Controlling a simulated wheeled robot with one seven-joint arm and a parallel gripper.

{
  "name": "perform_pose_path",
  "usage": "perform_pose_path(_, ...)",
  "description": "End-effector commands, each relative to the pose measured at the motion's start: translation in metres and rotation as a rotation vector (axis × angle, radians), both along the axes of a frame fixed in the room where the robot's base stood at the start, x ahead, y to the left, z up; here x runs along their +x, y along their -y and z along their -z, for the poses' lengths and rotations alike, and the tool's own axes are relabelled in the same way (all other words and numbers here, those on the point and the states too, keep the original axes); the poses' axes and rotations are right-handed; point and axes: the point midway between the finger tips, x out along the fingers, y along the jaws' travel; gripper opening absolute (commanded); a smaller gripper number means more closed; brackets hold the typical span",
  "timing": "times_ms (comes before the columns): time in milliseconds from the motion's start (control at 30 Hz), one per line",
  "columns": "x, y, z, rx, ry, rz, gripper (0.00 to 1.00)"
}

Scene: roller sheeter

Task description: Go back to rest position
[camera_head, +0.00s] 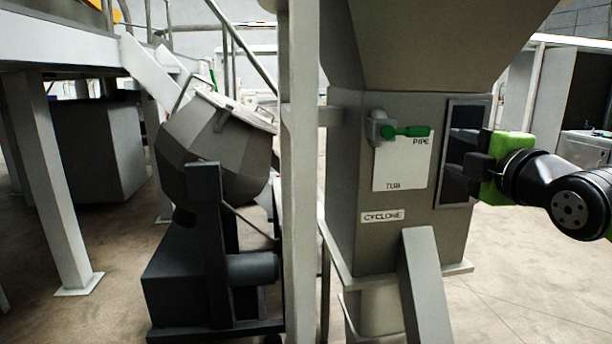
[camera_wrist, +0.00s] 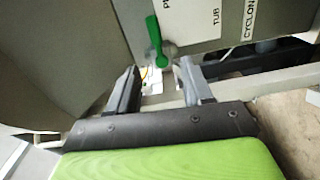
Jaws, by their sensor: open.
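My gripper (camera_head: 474,166) is at the right in the head view, in front of the dark window of the cyclone housing and to the right of the valve. In the wrist view its two fingers (camera_wrist: 160,86) are apart with nothing between them. My arm reaches in from the right edge.
The grey cyclone housing (camera_head: 376,238) stands close to my gripper, with a sloping hopper (camera_head: 430,40) above. A pale upright post (camera_head: 300,200) is left of it. A dark tilted drum machine (camera_head: 215,150) stands further left. Floor (camera_head: 530,290) at lower right is clear.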

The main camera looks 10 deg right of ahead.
Motion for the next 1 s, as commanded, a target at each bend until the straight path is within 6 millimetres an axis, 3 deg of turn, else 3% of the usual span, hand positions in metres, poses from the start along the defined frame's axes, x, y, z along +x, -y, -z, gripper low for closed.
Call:
perform_pose_path(67,-0.006,-0.028,0.016,0.176,-0.062,-0.002,0.5)
perform_pose_path(167,-0.026,-0.078,0.068,0.532,-0.236,0.041,0.5)
perform_pose_path(333,-0.086,-0.144,0.167,0.967,-0.539,0.225,0.5)
perform_pose_path(500,-0.16,-0.176,0.252,1.207,-0.744,0.495,0.5)
perform_pose_path(667,-0.23,-0.18,0.317,1.332,-0.835,0.784,0.5)
perform_pose_path(700,-0.239,-0.179,0.316,1.35,-0.836,0.833,0.5)
perform_pose_path(800,-0.235,-0.178,0.275,1.352,-0.833,0.826,0.5)
perform_pose_path(1000,-0.234,-0.178,0.214,1.351,-0.832,0.824,0.5)
